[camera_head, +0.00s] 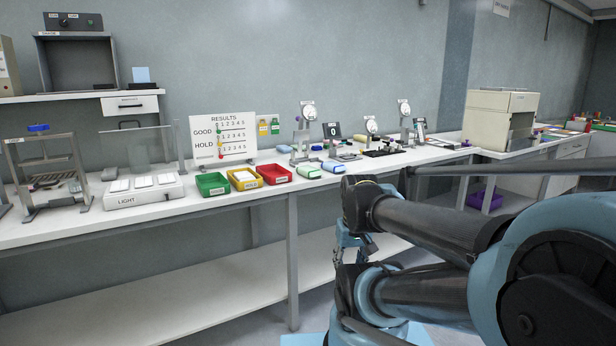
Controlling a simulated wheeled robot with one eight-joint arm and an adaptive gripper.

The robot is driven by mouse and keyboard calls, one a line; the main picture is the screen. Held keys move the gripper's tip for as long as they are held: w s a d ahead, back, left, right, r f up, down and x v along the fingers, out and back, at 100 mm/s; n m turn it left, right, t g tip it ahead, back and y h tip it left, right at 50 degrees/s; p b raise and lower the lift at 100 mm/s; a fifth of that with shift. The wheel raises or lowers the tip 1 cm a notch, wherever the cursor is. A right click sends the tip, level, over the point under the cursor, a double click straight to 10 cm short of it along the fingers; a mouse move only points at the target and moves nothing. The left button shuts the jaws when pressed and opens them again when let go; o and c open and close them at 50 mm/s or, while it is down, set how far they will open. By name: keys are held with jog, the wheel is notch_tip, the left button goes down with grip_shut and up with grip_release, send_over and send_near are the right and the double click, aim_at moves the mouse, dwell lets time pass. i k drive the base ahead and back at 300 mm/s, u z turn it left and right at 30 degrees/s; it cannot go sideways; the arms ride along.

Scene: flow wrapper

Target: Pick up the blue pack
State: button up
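A small blue pack (333,166) lies near the front edge of the long white bench (240,198), just right of a green-and-white pack (308,171). Another bluish pack (284,148) lies further back. My gripper (350,250) hangs in front of the bench edge, below and right of the blue pack and apart from it. My arm partly hides the gripper, and its fingers are too small to tell open from shut.
Green (212,184), yellow (245,178) and red (275,174) trays stand left of the packs. Behind are dial gauges (307,110) on stands and a results board (223,138). A light box (144,190) stands further left. The lower shelf (190,295) is clear.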

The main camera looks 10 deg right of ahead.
aim_at(332, 167)
jog(key=u, duration=0.05)
jog(key=k, duration=0.55)
jog(key=z, duration=0.65)
jog(key=i, duration=1.5)
jog(key=u, duration=0.25)
